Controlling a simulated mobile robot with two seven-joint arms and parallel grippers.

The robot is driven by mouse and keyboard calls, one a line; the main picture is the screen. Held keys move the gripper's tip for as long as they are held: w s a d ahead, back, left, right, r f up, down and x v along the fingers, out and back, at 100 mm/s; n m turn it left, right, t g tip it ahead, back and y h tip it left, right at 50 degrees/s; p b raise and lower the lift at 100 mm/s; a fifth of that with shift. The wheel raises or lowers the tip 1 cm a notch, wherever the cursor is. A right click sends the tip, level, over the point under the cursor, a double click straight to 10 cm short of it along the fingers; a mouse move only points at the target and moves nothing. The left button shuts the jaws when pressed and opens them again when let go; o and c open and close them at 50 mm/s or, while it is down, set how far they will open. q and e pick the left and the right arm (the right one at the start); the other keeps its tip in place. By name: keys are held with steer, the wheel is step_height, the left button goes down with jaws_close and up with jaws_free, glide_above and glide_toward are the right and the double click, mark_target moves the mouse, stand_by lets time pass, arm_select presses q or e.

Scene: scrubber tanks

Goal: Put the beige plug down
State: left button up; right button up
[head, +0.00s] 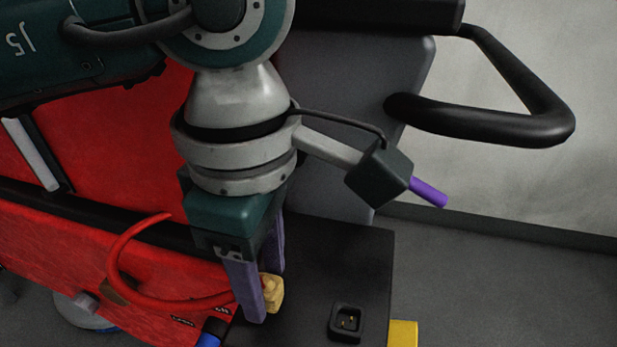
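My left gripper (262,296), with purple-grey fingers pointing down, is at the lower middle of the head view. It is shut on the beige plug (273,292), which shows between and just right of the near finger. The near finger hides part of the plug. A thick red cable (170,299) loops to the left from behind that finger. The plug is over or on the black top (330,265) of the machine; I cannot tell whether it touches. My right gripper is out of view.
The red machine body (110,130) is at left, and a black handle (490,125) is at upper right.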

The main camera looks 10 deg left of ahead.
mark_target(265, 285)
arm_select(q)
steer(key=shift+o, duration=0.6)
steer(key=shift+r+p, duration=0.35)
step_height(265, 285, up, 12)
steer(key=p, duration=0.1)
steer(key=shift+f, duration=0.15)
